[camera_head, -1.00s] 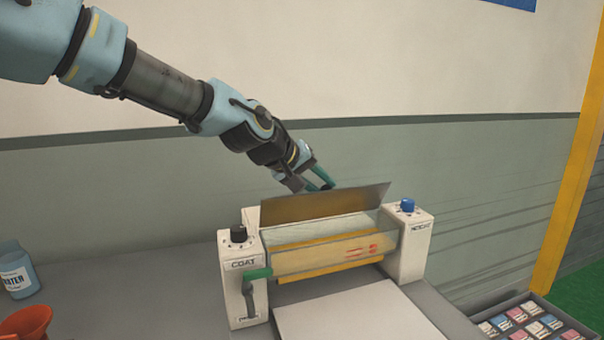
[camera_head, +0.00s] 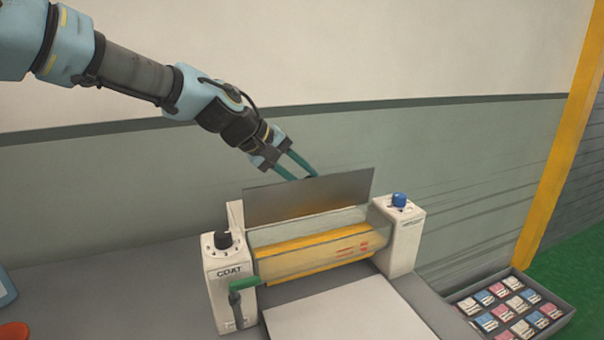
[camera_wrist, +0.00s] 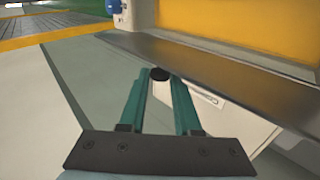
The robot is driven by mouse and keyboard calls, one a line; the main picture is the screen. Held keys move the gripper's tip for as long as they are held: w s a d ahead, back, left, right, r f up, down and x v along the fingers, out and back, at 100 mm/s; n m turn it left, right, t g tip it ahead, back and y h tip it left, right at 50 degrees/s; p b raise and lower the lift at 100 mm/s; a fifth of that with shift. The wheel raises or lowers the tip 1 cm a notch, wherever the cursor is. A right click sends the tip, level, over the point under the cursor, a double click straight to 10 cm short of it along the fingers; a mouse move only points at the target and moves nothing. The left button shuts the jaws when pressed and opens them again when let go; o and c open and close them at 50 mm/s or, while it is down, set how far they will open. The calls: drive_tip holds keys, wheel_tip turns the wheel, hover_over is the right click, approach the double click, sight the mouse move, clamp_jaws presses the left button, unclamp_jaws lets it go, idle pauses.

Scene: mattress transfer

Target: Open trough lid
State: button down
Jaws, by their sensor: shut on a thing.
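The trough lid (camera_head: 308,196) is a flat grey-brown panel standing raised along the back of the coating machine's clear trough (camera_head: 312,247). It also shows in the wrist view as a long dark panel (camera_wrist: 225,80). My gripper (camera_head: 311,178) is behind the lid's top edge in the head view, its green fingers reaching down to it. In the wrist view my gripper (camera_wrist: 159,76) is shut on a small black knob (camera_wrist: 159,73) at the lid. The lid hides the fingertips in part in the head view.
A white board (camera_head: 350,312) lies in front. A tray (camera_head: 563,316) of small packets is at lower right.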

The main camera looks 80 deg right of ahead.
drive_tip(key=c, duration=0.6)
unclamp_jaws()
drive_tip(key=shift+d, duration=0.1)
drive_tip(key=shift+c, duration=0.2)
drive_tip(key=b+v, duration=0.3)
drive_tip(key=v, duration=0.7)
drive_tip(key=shift+w+a+r+b, duration=0.2)
drive_tip(key=shift+w+r+b, duration=0.05)
drive_tip(key=shift+b, duration=0.05)
drive_tip(key=shift+a, duration=0.1)
